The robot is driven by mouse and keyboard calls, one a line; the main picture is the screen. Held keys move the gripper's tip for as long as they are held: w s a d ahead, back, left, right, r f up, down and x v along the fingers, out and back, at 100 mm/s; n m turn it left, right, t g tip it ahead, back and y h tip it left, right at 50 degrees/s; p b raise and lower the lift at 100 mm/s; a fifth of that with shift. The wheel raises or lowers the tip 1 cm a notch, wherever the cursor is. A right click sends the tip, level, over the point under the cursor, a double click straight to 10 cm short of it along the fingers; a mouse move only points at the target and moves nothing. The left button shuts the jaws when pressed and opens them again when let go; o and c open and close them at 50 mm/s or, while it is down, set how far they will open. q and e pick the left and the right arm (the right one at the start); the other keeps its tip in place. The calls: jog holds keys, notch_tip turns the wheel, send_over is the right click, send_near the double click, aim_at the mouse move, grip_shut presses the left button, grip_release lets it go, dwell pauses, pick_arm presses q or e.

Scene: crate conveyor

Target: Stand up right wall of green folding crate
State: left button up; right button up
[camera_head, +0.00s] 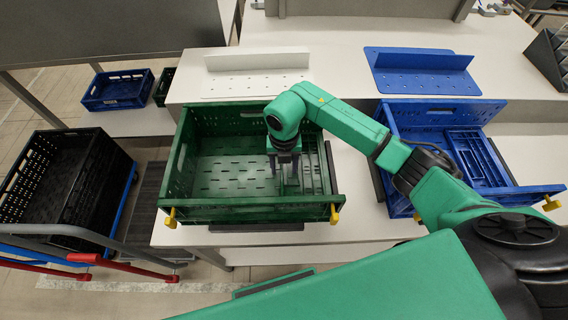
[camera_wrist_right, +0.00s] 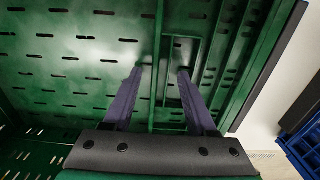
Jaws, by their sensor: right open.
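The green folding crate (camera_head: 250,212) stands on the white table, with its left, back and front walls upright. Its right wall (camera_head: 316,172) lies folded down inside, over the right part of the floor; in the right wrist view the folded wall (camera_wrist_right: 215,60) shows as a ribbed panel. My right gripper (camera_head: 283,172) reaches down into the crate at the left edge of the folded wall. Its two fingers (camera_wrist_right: 160,72) are apart with nothing clearly held, close over the panel's edge and slot; I cannot tell whether they touch it. My left gripper is not in view.
A blue crate (camera_head: 400,190) stands to the right, partly behind my right arm. White (camera_head: 258,62) and blue (camera_head: 420,70) perforated panels stand behind. A black crate (camera_head: 60,185) is at the left on a cart. Yellow latches (camera_head: 335,214) stick out at the green crate's front corners.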

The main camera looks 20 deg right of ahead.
jog(key=shift+w, duration=0.1)
grip_shut()
dwell(1.2)
